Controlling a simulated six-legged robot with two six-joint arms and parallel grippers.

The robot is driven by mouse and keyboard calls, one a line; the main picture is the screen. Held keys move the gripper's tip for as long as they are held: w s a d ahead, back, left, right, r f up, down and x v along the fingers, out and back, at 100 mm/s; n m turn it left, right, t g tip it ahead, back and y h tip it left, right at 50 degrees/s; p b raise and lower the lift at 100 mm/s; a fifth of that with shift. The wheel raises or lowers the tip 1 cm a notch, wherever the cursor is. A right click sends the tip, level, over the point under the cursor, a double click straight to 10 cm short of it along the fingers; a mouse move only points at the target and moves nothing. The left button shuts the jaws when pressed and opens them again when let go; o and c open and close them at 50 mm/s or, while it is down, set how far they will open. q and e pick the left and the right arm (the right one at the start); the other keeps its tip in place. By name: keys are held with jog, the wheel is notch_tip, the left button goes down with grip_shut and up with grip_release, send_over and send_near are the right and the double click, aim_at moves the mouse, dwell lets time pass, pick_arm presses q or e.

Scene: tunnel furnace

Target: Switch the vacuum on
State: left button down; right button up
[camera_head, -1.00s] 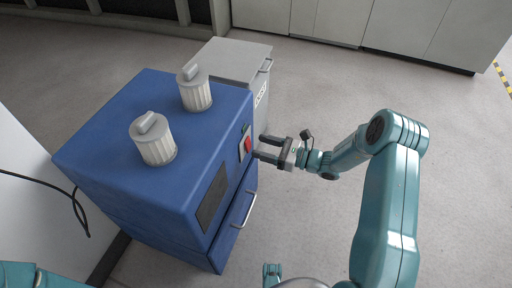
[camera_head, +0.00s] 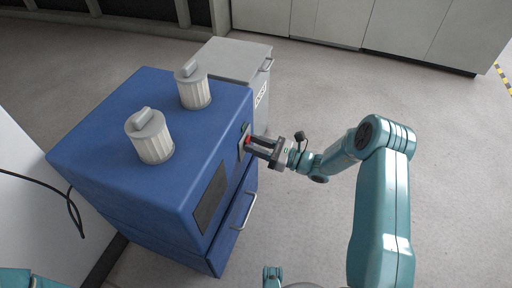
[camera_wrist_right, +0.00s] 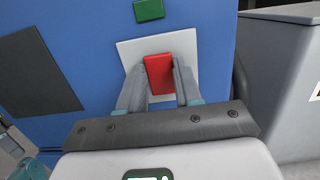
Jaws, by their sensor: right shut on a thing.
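The vacuum appears to be the blue cabinet (camera_head: 120,110) with two ribbed grey canisters on top. On its right-hand face is a white plate (camera_wrist_right: 130,52) bearing a red switch (camera_wrist_right: 159,76), with a green piece (camera_wrist_right: 149,10) above it. My right gripper (camera_head: 251,144) reaches the plate from the right. In the right wrist view its two fingers stand on either side of the red switch and are shut on it. In the head view the fingers partly hide the switch.
A grey bin (camera_head: 236,62) stands behind the cabinet. A drawer handle (camera_head: 245,211) sticks out below the switch. A black cable (camera_head: 72,212) hangs at the left by a white surface. The floor to the right is clear.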

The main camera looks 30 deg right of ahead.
jog(key=shift+f+t+y+b, duration=0.45)
jog(key=shift+t+y+b, duration=0.25)
jog(key=shift+t+b, duration=0.1)
pick_arm(q)
jog(key=f, duration=0.1)
jog(key=w+f, duration=0.1)
jog(key=shift+a+f, duration=0.2)
jog(key=shift+f, duration=0.1)
pick_arm(e)
jog(key=shift+r, duration=0.15)
jog(key=o, duration=1)
jog(key=shift+o, duration=0.2)
